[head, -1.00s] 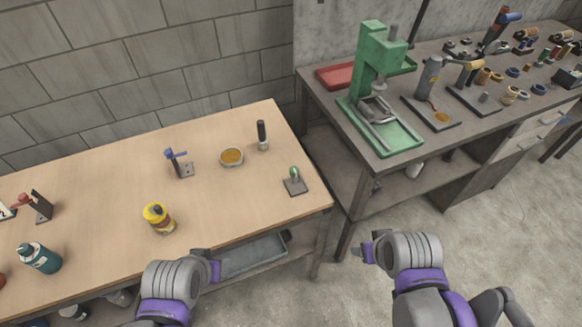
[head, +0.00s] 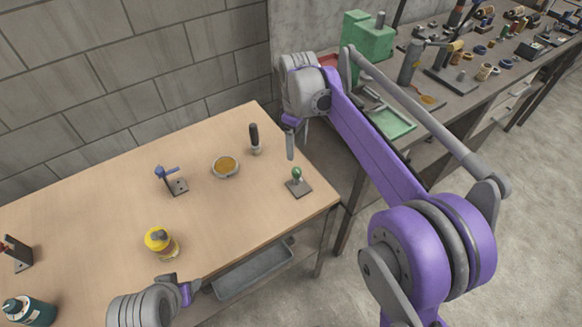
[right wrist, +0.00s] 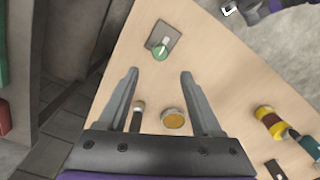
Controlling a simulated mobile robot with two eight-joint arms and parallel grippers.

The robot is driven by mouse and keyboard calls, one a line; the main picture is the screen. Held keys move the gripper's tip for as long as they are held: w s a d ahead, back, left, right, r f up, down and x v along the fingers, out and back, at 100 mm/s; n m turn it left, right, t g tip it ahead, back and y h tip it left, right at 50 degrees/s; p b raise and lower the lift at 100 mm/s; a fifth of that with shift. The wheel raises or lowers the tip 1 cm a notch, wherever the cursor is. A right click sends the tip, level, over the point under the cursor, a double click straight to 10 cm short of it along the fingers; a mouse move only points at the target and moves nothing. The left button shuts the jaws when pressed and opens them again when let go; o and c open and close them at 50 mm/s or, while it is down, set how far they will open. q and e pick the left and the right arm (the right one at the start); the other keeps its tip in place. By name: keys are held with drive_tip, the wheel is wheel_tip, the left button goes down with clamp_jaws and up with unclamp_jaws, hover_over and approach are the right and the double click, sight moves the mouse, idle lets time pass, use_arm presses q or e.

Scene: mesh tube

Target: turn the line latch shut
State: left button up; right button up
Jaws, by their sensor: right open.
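A small fixture with a green knob on a square dark plate (head: 298,187) sits near the workbench's right front corner. It also shows in the right wrist view as a green knob (right wrist: 160,50), beyond my fingertips. A blue-handled fixture (head: 170,181) stands farther left, and a red-handled one (head: 17,252) at the far left. I cannot tell by name which is the line latch. My right gripper (head: 290,145) is open and empty above the bench's right side, apart from the green knob; its spread fingers show in the wrist view (right wrist: 158,75). My left gripper (head: 180,288) is by the front edge, jaws unclear.
A dark-handled tool (head: 255,138) and an amber-filled bowl (head: 226,166) stand behind the green-knobbed fixture. A yellow-capped jar (head: 160,243) and a teal bottle (head: 28,311) stand nearer the front. A green press (head: 369,38) stands on the second bench at right.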

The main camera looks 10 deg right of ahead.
sight(297, 170)
wheel_tip(297, 170, down, 10)
idle(0.4)
clamp_jaws()
